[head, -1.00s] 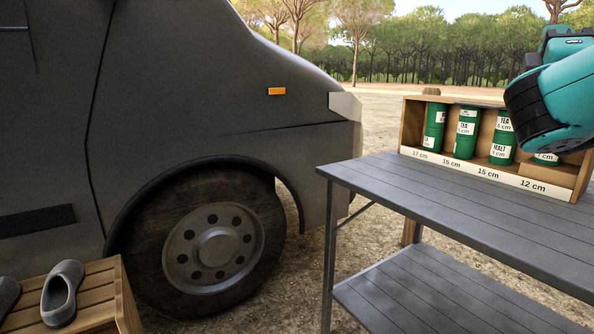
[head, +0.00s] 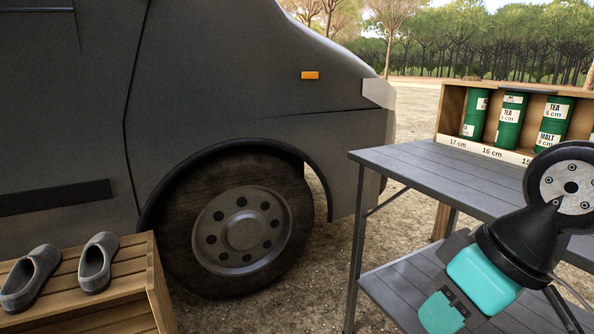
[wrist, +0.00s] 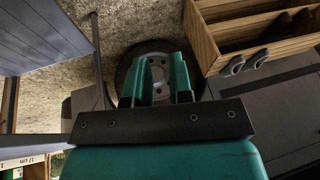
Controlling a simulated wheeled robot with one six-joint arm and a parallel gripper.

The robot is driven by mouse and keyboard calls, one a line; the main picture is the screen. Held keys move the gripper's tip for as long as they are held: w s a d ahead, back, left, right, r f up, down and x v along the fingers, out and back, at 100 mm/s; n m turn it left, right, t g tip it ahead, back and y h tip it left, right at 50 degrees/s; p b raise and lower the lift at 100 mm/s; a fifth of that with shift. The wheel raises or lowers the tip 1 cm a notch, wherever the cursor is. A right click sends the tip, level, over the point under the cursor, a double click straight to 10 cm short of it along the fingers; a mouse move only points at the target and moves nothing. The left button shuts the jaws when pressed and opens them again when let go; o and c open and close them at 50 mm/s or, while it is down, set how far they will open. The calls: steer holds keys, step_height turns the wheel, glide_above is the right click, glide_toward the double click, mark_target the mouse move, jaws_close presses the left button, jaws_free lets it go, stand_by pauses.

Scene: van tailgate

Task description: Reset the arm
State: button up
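My gripper (head: 442,308) hangs at the lower right of the head view, pointing down and to the left, in front of the grey table (head: 415,165). In the wrist view my gripper (wrist: 158,62) has its two teal fingers apart, with nothing between them. The van's wheel (wrist: 158,72) shows through the gap, some way beyond the fingers. The arm holds no object.
The dark van (head: 250,90) fills the left. Grey clogs (head: 97,262) rest on a slatted wooden crate (head: 130,258). Gravel lies between van and table.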

steer(key=s+a+r+n+g+p, duration=0.1)
steer(key=s+a+g+p, duration=0.15)
steer(key=s, duration=0.25)
step_height(320, 180, up, 37)
steer(key=d+p, duration=0.1)
steer(key=p, duration=3.4)
steer(key=shift+p, duration=0.3)
steer(key=shift+f, duration=0.1)
